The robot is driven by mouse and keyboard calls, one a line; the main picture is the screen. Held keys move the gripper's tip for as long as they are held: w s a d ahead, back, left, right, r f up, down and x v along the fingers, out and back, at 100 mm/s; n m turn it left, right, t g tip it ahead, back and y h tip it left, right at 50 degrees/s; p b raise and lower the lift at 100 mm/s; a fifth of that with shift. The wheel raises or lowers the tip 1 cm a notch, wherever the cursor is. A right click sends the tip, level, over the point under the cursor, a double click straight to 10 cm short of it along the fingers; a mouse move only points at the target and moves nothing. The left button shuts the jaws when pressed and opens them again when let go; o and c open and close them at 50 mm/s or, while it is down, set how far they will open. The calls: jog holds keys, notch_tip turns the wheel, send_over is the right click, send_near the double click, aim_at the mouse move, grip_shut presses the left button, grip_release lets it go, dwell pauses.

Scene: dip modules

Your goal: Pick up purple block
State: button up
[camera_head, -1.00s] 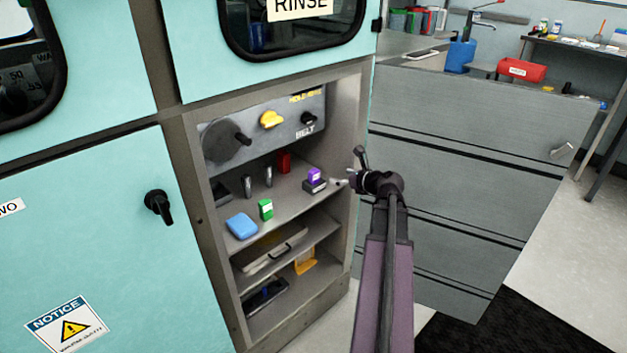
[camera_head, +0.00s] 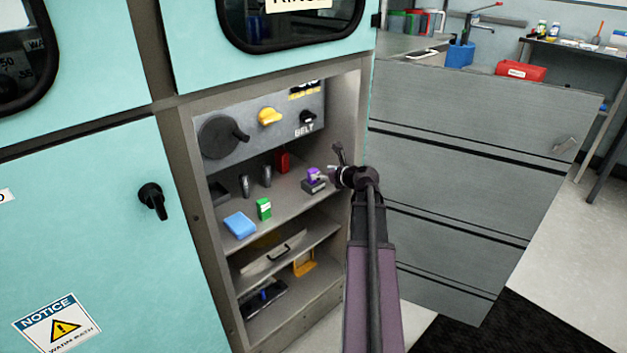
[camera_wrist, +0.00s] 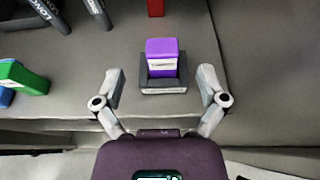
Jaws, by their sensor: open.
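The purple block (camera_wrist: 162,54) sits upright in a dark grey holder (camera_wrist: 164,88) on the upper shelf of the open cabinet bay. In the head view the purple block (camera_head: 313,173) is near the right side of that shelf, partly covered by my gripper (camera_head: 322,176). In the wrist view my gripper (camera_wrist: 160,82) is open, with one finger on each side of the holder and block. Neither finger appears to touch them. The block lies a little beyond the fingertips.
A green block (camera_head: 264,209), a blue block (camera_head: 239,225), a red block (camera_head: 282,161) and dark handled objects (camera_head: 266,176) share the shelf. The bay's right wall (camera_head: 345,120) stands close to my arm. A lower shelf (camera_head: 305,240) is below.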

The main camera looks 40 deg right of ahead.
aim_at(314, 171)
jog(key=shift+b+x, duration=0.75)
jog(key=shift+x, duration=1.3)
jog(key=shift+w+d+f, duration=0.1)
jog(key=shift+w+f, duration=0.1)
jog(key=shift+w, duration=0.4)
jog(key=c, duration=1.3)
